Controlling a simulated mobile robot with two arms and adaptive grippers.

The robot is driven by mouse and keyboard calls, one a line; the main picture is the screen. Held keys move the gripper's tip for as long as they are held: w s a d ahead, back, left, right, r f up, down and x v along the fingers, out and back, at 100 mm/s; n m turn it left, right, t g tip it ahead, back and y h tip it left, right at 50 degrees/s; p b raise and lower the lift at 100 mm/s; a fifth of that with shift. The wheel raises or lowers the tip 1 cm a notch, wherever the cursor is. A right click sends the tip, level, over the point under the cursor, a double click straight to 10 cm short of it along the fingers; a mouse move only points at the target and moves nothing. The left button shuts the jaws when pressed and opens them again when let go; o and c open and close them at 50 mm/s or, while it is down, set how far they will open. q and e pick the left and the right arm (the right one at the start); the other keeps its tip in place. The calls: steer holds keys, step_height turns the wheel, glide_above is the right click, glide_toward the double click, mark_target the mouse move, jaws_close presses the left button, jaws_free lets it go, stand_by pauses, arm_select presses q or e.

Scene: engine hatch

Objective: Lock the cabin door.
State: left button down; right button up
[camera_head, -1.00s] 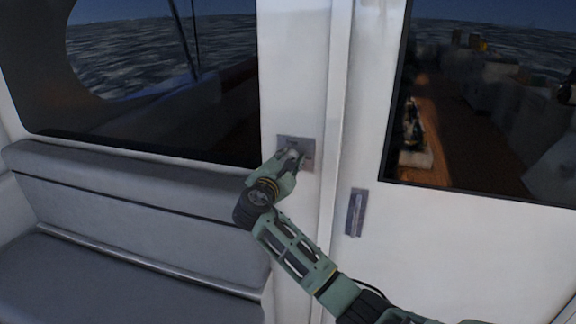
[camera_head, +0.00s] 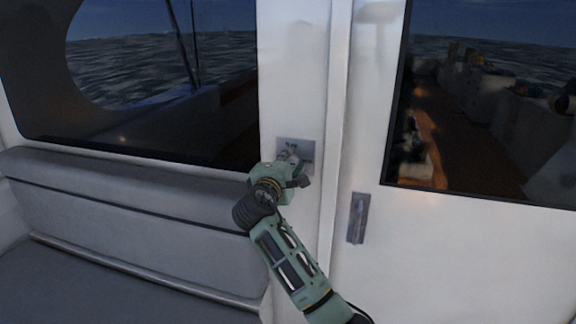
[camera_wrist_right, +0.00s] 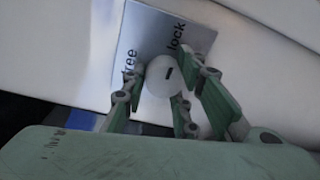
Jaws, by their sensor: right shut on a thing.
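The lock's metal plate (camera_head: 308,150) is on the white panel just left of the cabin door (camera_head: 450,240). In the right wrist view the plate (camera_wrist_right: 147,30) carries the words "lock" and "free", the latter partly covered. A round pale knob (camera_wrist_right: 164,74) with a short dark mark stands out from it. My right gripper (camera_head: 290,163) is at the plate, its fingers shut around the knob. In the wrist view the gripper (camera_wrist_right: 163,95) has fingers on both sides of the knob. The knob is mostly hidden in the head view. My left gripper is not in view.
A recessed door handle (camera_head: 357,217) sits right of the door seam. A grey padded bench (camera_head: 120,210) runs along the left, below a dark window (camera_head: 130,90). The door has a large window (camera_head: 480,110). The floor before the door is out of view.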

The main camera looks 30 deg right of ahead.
steer(key=shift+r, duration=0.6)
steer(key=o, duration=0.9)
steer(key=shift+o, duration=0.4)
steer(key=shift+w+f, duration=0.1)
steer(key=shift+f, duration=0.1)
steer(key=shift+f, duration=0.15)
steer(key=v, duration=1.2)
